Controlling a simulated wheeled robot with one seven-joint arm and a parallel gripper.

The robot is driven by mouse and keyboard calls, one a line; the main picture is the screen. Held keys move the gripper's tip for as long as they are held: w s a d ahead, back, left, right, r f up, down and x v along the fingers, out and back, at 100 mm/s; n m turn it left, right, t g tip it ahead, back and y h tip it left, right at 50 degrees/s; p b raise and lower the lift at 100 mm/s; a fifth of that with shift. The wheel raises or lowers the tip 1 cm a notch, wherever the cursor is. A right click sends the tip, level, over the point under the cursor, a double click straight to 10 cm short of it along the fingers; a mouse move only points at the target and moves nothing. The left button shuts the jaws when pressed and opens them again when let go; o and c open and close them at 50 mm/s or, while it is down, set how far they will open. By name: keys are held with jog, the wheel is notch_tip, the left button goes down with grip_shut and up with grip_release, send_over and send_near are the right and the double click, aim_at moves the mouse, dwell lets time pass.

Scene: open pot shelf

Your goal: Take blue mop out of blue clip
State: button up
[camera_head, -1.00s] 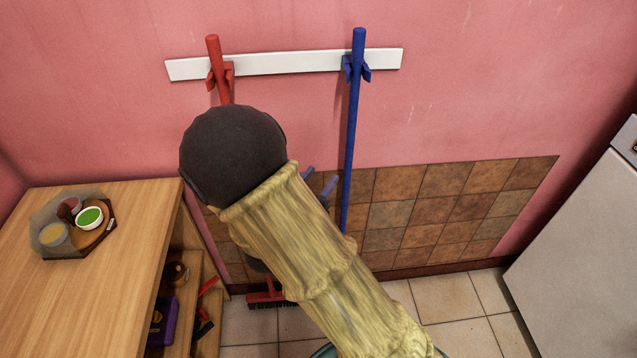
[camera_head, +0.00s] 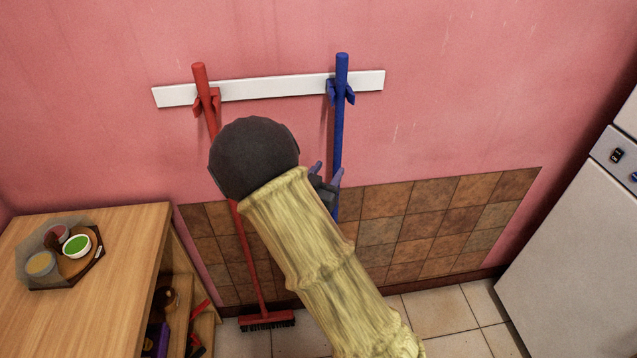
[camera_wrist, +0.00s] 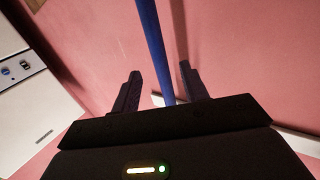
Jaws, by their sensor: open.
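The blue mop (camera_head: 341,125) hangs upright on the wall, its pole held near the top by the blue clip (camera_head: 341,92) on a white rail. Its lower end is hidden behind my arm. My gripper (camera_head: 327,174) is open at the pole, well below the clip. In the wrist view the blue mop's pole (camera_wrist: 155,45) runs between the two open fingers of my gripper (camera_wrist: 160,88). The fingers stand apart from the pole on both sides. The blue clip is not clear in the wrist view.
A red broom (camera_head: 245,250) hangs in a red clip (camera_head: 207,101) to the left on the white rail (camera_head: 270,88). A wooden cabinet (camera_head: 110,290) with a tray of small bowls stands at left. A white appliance (camera_head: 580,235) stands at right. The floor between them is partly clear.

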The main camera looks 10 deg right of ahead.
aim_at(335, 160)
jog(key=x, duration=0.6)
jog(key=shift+w+d+p, duration=0.25)
jog(key=shift+w+p, duration=0.05)
jog(key=shift+p, duration=0.05)
grip_shut()
jog(key=c, duration=0.6)
grip_release()
jog(key=shift+r, duration=0.1)
grip_shut()
